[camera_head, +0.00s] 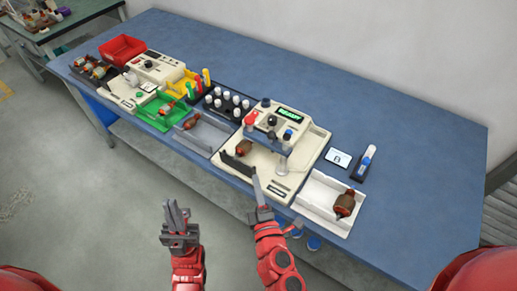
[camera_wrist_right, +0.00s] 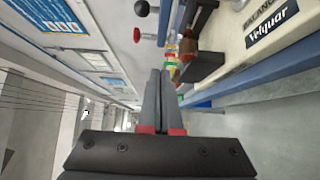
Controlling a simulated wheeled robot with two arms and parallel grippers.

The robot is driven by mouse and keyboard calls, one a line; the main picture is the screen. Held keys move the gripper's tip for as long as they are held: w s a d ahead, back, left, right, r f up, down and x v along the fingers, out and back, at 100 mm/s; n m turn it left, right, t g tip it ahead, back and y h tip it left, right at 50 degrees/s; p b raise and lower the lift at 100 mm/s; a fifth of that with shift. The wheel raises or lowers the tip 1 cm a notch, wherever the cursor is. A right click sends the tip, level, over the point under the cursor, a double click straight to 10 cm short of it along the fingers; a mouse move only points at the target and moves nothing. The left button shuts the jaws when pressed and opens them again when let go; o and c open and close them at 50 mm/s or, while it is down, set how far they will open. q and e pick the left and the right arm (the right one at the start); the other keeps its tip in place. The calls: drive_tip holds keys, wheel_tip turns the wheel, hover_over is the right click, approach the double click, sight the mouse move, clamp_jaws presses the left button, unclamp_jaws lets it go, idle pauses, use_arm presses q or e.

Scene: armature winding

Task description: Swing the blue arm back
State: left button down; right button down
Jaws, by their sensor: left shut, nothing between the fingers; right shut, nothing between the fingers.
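The cream machine (camera_head: 233,166) stands near the middle of the blue table, with a lit green display. What looks like its blue arm (camera_head: 269,146) is a blue-grey bar across the front of the display unit, partly hidden among knobs. A copper-brown armature (camera_head: 243,148) rests at the dark support on the machine's left; it also shows in the right wrist view (camera_wrist_right: 187,64). My right gripper (camera_head: 256,183) is shut and empty at the machine's front edge, its fingers pointing toward the machine. My left gripper (camera_head: 176,209) is shut and empty, in front of the table.
A white tray (camera_head: 314,207) with another armature (camera_head: 345,203) lies right of the machine. A grey tray (camera_head: 204,139), a black rack of white-capped bottles (camera_head: 227,106) and a second machine (camera_head: 153,68) are to the left.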

drive_tip(key=p, duration=0.3)
approach(256, 140)
drive_tip(key=w+a, duration=0.2)
drive_tip(key=a, duration=0.1)
drive_tip(key=shift+w+a+r, duration=0.1)
drive_tip(key=shift+w+r, duration=0.05)
drive_tip(key=shift+w, duration=0.05)
drive_tip(key=shift+w+d, duration=0.6)
drive_tip(key=shift+w, duration=0.25)
drive_tip(key=shift+w+d, duration=0.55)
drive_tip(key=shift+w, duration=0.3)
